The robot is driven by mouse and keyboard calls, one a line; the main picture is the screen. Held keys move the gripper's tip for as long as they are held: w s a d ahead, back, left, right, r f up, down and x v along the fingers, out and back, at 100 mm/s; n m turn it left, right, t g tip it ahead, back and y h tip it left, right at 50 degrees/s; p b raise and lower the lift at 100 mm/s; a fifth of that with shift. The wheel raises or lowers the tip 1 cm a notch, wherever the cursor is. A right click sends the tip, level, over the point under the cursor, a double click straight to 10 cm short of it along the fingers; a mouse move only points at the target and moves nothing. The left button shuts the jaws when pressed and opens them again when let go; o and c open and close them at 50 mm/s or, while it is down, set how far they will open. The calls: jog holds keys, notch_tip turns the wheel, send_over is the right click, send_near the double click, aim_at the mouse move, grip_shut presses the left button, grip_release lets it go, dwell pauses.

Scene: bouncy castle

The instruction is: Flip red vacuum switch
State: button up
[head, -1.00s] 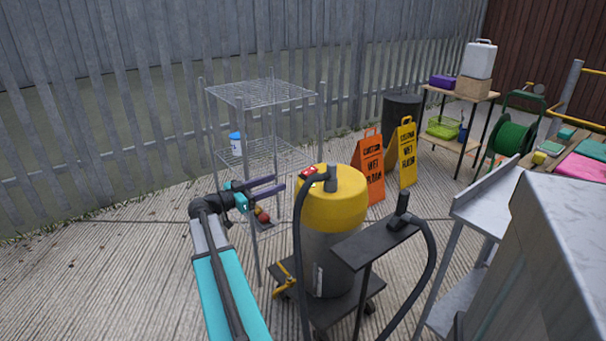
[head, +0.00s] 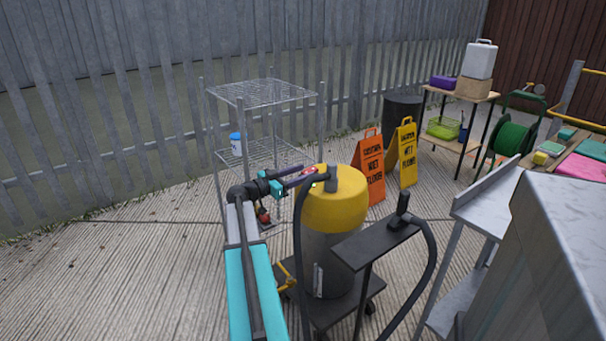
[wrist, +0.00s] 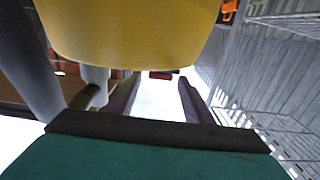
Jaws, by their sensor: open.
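The vacuum (head: 335,212) has a yellow top on a grey drum and stands upright on a dark wheeled base. Its red switch (head: 309,170) is on the left part of the yellow top, partly hidden behind my fingers. In the wrist view the red switch (wrist: 160,76) shows between and beyond my fingertips, with the yellow top (wrist: 125,30) close above it in the picture. My gripper (head: 306,175) is open and empty, its purple-grey fingers pointing at the switch from the left. The fingers also show in the wrist view (wrist: 158,88). I cannot tell whether they touch the switch.
The vacuum's black hose (head: 301,250) loops close beside my gripper. A wire shelf (head: 262,92) stands just behind my arm. A dark stand (head: 375,242) is right of the vacuum, and orange (head: 370,160) and yellow (head: 404,155) floor signs are behind. The left floor is clear.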

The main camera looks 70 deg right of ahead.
jog(key=shift+s+d, duration=0.25)
jog(key=shift+d, duration=0.1)
jog(key=c, duration=1)
jog(key=shift+c, duration=0.2)
jog(key=shift+r+y, duration=0.15)
jog(key=shift+y, duration=0.15)
jog(key=shift+s+d+r+t+y, duration=0.15)
jog(key=shift+r+t+y, duration=0.1)
jog(key=shift+t+y, duration=0.45)
jog(key=shift+d+r+t+y+p, duration=0.15)
jog(key=shift+r+t+y+p, duration=0.1)
jog(key=shift+t+y+p, duration=0.5)
jog(key=shift+y, duration=0.25)
jog(key=shift+f, duration=0.1)
